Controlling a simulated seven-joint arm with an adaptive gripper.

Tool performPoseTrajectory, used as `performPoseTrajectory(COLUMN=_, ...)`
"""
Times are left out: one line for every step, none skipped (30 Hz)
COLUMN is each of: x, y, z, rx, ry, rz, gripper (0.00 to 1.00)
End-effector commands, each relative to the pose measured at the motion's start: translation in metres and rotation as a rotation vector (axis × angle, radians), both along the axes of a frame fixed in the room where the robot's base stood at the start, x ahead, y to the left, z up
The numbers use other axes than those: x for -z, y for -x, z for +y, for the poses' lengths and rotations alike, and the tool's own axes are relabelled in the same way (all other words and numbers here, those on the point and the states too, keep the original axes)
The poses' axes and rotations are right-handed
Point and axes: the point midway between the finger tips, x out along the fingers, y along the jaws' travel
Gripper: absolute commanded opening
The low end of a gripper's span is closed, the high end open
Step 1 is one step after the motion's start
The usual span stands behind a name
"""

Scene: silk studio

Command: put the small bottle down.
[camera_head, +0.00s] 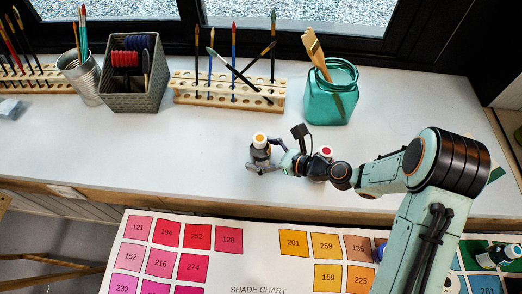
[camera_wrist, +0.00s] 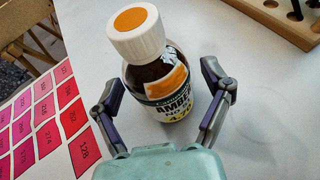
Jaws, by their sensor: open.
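The small bottle (camera_wrist: 160,75) is brown with a white cap that has an orange top, and an amber label. It stands upright on the white counter, and it also shows in the head view (camera_head: 261,149). My gripper (camera_wrist: 164,98) is open, with one finger on each side of the bottle and gaps showing between the fingers and the glass. In the head view my gripper (camera_head: 264,168) is at the bottle's near side. The bottle's lower part is partly hidden by the gripper there.
A second bottle with a red-topped cap (camera_head: 325,152) stands just right, partly behind my arm. A wooden brush rack (camera_head: 225,92), a grey basket (camera_head: 140,97) and a teal jar (camera_head: 330,100) stand at the back. The counter (camera_head: 150,150) is clear to the left. A shade chart (camera_head: 258,262) lies in front, lower.

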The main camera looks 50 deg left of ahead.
Motion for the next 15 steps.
performPoseTrajectory(x=-0.001, y=0.000, z=0.000, rx=0.000, ry=0.000, rz=-0.001, gripper=0.79)
performPoseTrajectory(x=-0.002, y=0.000, z=0.000, rx=0.000, ry=0.000, rz=-0.001, gripper=0.79)
performPoseTrajectory(x=-0.004, y=0.000, z=-0.001, rx=0.000, ry=0.000, rz=0.000, gripper=0.79)
performPoseTrajectory(x=-0.005, y=-0.002, z=-0.004, rx=0.001, ry=0.000, rz=0.001, gripper=0.79)
performPoseTrajectory(x=-0.007, y=-0.003, z=-0.008, rx=0.003, ry=0.000, rz=0.001, gripper=0.79)
performPoseTrajectory(x=-0.010, y=-0.006, z=-0.014, rx=0.004, ry=-0.001, rz=0.001, gripper=0.79)
performPoseTrajectory(x=-0.012, y=-0.007, z=-0.019, rx=0.004, ry=0.000, rz=0.000, gripper=0.79)
performPoseTrajectory(x=-0.014, y=-0.009, z=-0.025, rx=0.005, ry=0.000, rz=0.000, gripper=0.79)
performPoseTrajectory(x=-0.017, y=-0.012, z=-0.031, rx=0.005, ry=0.000, rz=-0.001, gripper=0.79)
performPoseTrajectory(x=-0.019, y=-0.013, z=-0.036, rx=0.005, ry=0.000, rz=0.000, gripper=0.79)
performPoseTrajectory(x=-0.021, y=-0.014, z=-0.041, rx=0.005, ry=0.000, rz=0.001, gripper=0.79)
performPoseTrajectory(x=-0.024, y=-0.016, z=-0.047, rx=0.004, ry=-0.001, rz=0.000, gripper=0.79)
performPoseTrajectory(x=-0.026, y=-0.018, z=-0.051, rx=0.004, ry=-0.001, rz=-0.001, gripper=0.79)
performPoseTrajectory(x=-0.027, y=-0.019, z=-0.055, rx=0.003, ry=-0.001, rz=0.000, gripper=0.79)
performPoseTrajectory(x=-0.029, y=-0.020, z=-0.058, rx=0.003, ry=0.000, rz=0.000, gripper=0.79)
